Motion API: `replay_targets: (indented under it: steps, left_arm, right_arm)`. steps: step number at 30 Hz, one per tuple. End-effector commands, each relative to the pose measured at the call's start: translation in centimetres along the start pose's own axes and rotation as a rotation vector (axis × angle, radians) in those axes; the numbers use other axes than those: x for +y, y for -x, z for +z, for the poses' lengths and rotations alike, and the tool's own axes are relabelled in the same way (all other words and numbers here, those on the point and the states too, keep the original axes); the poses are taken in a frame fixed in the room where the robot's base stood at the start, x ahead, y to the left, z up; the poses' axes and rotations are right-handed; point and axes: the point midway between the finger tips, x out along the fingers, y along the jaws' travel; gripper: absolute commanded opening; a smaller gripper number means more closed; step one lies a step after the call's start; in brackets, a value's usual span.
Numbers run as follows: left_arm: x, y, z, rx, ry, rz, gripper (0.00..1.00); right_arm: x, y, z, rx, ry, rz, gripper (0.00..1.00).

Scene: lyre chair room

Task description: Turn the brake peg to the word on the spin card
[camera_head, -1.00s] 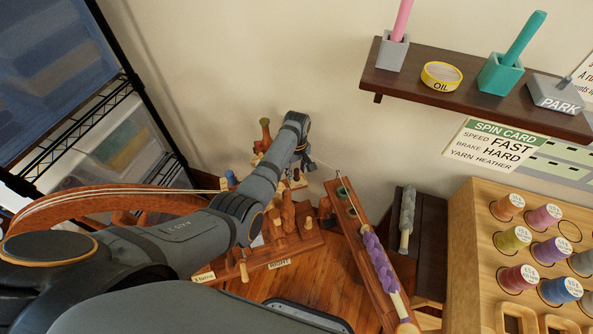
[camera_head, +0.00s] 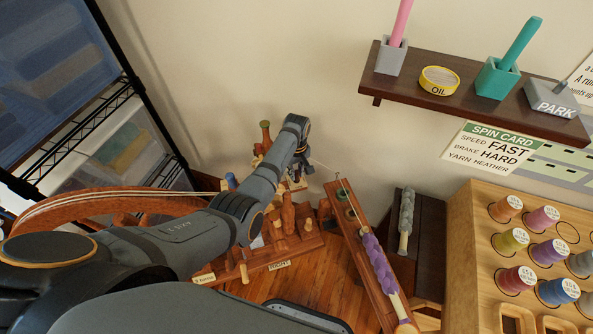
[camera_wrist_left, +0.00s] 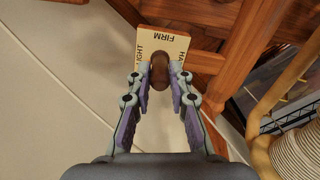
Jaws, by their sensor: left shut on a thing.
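The spin card (camera_head: 492,148) hangs on the wall under the shelf and reads SPEED FAST, BRAKE HARD, YARN HEATHER. In the left wrist view, the brake peg (camera_wrist_left: 160,68) is a rounded brown wooden knob in front of a cream plate (camera_wrist_left: 172,40). The plate carries LIGHT on the left, FIRM at the far middle, upside down, and a partly hidden HARD on the right. My left gripper (camera_wrist_left: 161,84) is shut on the peg, with a finger on each side. I cannot tell which word the peg points to. In the head view my left gripper (camera_head: 300,168) is small, beside the wall. My right gripper is out of view.
A slanted wooden rail with purple fibre (camera_head: 377,262) stands right of the gripper. A rack of thread spools (camera_head: 470,240) is at the right, and a dark shelf (camera_head: 470,97) is above.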

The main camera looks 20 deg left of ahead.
Motion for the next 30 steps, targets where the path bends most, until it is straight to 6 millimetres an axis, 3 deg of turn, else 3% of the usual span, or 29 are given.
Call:
replay_targets:
  steps: [12, 30]
  left_arm:
    - [0.0, 0.3, 0.0, -0.001, -0.350, -0.001, 0.00]
    - [0.1, 0.1, 0.0, 0.000, -0.835, 0.000, 0.00]
  right_arm:
    - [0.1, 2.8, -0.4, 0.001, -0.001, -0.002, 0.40]
    - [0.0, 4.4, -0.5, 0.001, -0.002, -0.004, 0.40]
